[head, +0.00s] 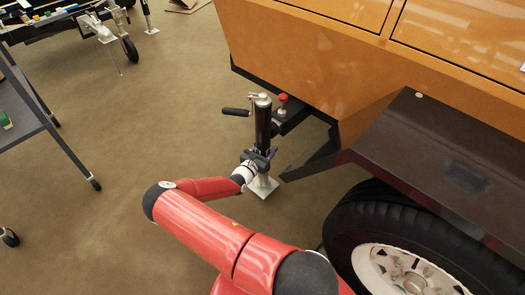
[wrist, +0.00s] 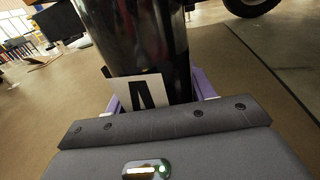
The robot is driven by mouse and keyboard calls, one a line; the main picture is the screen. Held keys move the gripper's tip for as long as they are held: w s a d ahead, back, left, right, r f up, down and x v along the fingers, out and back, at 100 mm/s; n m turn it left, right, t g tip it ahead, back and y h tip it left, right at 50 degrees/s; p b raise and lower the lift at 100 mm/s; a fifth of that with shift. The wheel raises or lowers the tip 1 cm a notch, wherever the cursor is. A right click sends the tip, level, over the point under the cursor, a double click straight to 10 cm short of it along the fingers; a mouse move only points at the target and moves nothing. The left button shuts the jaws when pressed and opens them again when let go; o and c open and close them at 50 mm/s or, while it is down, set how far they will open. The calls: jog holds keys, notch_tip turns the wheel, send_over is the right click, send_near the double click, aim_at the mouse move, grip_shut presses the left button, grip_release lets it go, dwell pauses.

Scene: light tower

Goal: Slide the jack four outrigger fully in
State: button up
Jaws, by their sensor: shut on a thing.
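The jack (head: 263,122) is a black upright tube with a side crank handle (head: 236,112) and a pale square foot (head: 262,186) close to the floor. It stands at the end of the short dark outrigger (head: 295,112), which sticks out from under the orange body. A red knob (head: 283,99) sits on top of the outrigger. My gripper (head: 266,157) is shut on the lower part of the jack tube. In the wrist view its purple fingers flank the black tube (wrist: 140,35). A white label (wrist: 138,93) with a dark, partly hidden character shows there.
The orange trailer body (head: 310,50) is behind and to the right. A dark fender (head: 430,150) and a wheel (head: 400,240) are close on the right. A dark wheeled cart (head: 30,110) stands at the left. The brown floor between cart and jack is clear.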

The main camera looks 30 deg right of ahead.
jog(key=shift+d+r, duration=0.1)
jog(key=shift+d, duration=0.2)
jog(key=o, duration=1.3)
jog(key=shift+d, duration=0.1)
jog(key=shift+o, duration=0.2)
jog(key=shift+s+a, duration=0.15)
jog(key=shift+a, duration=0.25)
jog(key=v, duration=0.7)
